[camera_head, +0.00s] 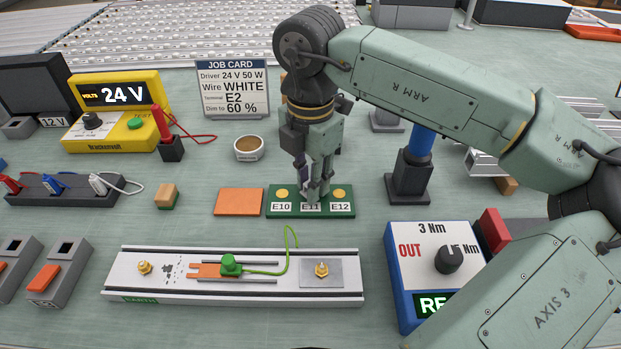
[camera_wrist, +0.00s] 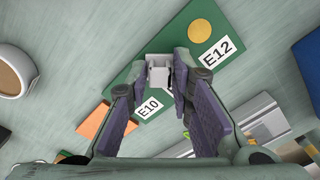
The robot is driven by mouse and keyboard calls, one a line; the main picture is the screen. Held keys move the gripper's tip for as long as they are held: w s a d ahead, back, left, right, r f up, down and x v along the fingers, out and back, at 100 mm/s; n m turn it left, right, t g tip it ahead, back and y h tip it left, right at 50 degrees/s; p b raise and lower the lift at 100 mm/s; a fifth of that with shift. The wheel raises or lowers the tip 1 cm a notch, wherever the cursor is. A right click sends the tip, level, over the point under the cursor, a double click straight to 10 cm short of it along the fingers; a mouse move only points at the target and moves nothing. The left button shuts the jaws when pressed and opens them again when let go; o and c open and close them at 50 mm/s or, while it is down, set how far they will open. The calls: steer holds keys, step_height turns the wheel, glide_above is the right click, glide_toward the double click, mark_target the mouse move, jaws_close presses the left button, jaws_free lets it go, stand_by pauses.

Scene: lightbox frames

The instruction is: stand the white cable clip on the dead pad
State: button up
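The white cable clip (camera_wrist: 158,72) is a small pale block between my fingertips in the wrist view. My gripper (camera_wrist: 163,66) points down with its narrow fingertips close on both sides of the clip; it also shows in the head view (camera_head: 316,192), at the middle of the green pad board. The green board (camera_head: 270,209) carries labels E10, E11 and E12. Round gold pads show at E10 (camera_head: 282,194) and E12 (camera_head: 339,193); my gripper hides the pad at E11 (camera_head: 311,207). Whether the clip touches the board, I cannot tell.
An orange plate (camera_head: 239,202) lies just left of the board. A blue-topped post (camera_head: 410,170) stands to the right. The rail tray (camera_head: 150,290) with a green clamp (camera_head: 231,265) lies in front. A job card (camera_head: 233,88) reads WHITE, E2. A small cup (camera_head: 248,149) stands behind.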

steer(key=shift+o, duration=1.3)
steer(key=shift+r, duration=0.15)
steer(key=shift+r+p, duration=0.25)
steer(key=shift+p, duration=0.1)
step_height(320, 180, up, 12)
steer(key=b, duration=0.1)
steer(key=shift+f+b, duration=0.2)
steer(key=shift+b, duration=0.1)
